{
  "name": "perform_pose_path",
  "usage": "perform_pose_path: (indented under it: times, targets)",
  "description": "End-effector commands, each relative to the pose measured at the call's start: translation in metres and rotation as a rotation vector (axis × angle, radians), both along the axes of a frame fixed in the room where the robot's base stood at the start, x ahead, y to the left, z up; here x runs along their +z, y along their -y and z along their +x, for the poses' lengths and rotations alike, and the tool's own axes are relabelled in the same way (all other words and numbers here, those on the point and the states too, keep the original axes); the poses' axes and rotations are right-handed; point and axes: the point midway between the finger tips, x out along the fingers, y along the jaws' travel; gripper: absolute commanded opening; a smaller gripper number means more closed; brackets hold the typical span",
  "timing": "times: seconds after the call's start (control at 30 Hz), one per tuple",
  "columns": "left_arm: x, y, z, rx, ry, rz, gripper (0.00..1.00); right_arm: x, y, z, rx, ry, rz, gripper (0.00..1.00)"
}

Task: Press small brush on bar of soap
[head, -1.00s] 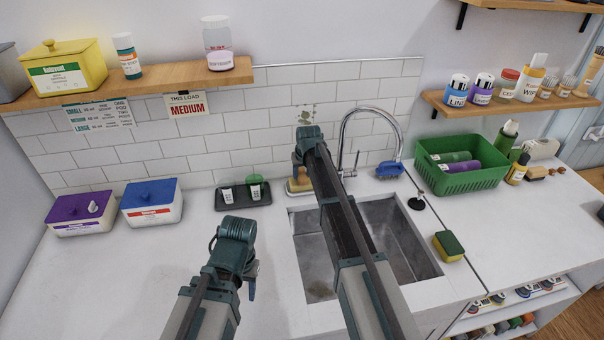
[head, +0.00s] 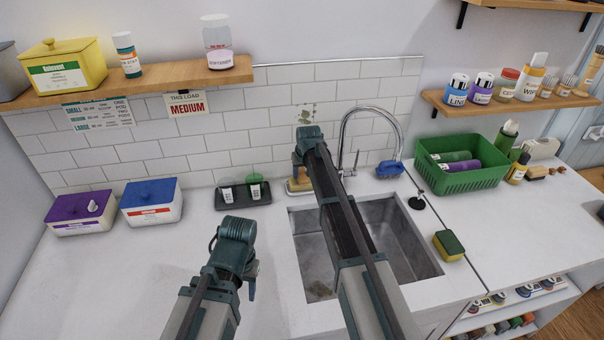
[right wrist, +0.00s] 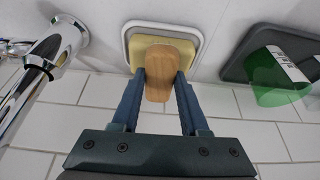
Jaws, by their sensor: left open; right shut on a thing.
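My right gripper (right wrist: 159,88) is shut on a small brush with a pale wooden body (right wrist: 160,68). The brush is over a yellow bar of soap (right wrist: 137,55), which sits in a white dish (right wrist: 131,28). They overlap in the right wrist view; bristles and any contact are hidden behind the wood. In the head view the right gripper (head: 298,168) points down at the soap dish (head: 291,191) behind the sink, and my arm hides part of it. My left gripper (head: 251,284) is open and empty over the counter left of the sink.
The sink (head: 385,225) lies under my right arm, with a curved faucet (head: 347,130) close to the right. A dark tray (head: 231,199) with small cups stands left of the soap. A green basket (head: 462,176) and a sponge (head: 448,245) are right. The front-left counter is clear.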

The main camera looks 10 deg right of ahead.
Motion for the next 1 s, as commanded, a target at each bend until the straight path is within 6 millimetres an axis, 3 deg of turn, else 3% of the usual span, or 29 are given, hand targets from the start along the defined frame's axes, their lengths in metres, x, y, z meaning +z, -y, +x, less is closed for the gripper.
perform_pose_path:
  times: [0.43,1.0]
  targets:
    - [0.003,0.0,0.0,0.0,0.0,0.0,0.5,0.002,0.0,-0.001,0.0,-0.004,0.001,0.0]
    - [0.046,0.0,0.0,-0.001,0.0,0.0,0.5,0.046,0.0,-0.001,0.0,-0.002,0.0,0.0]
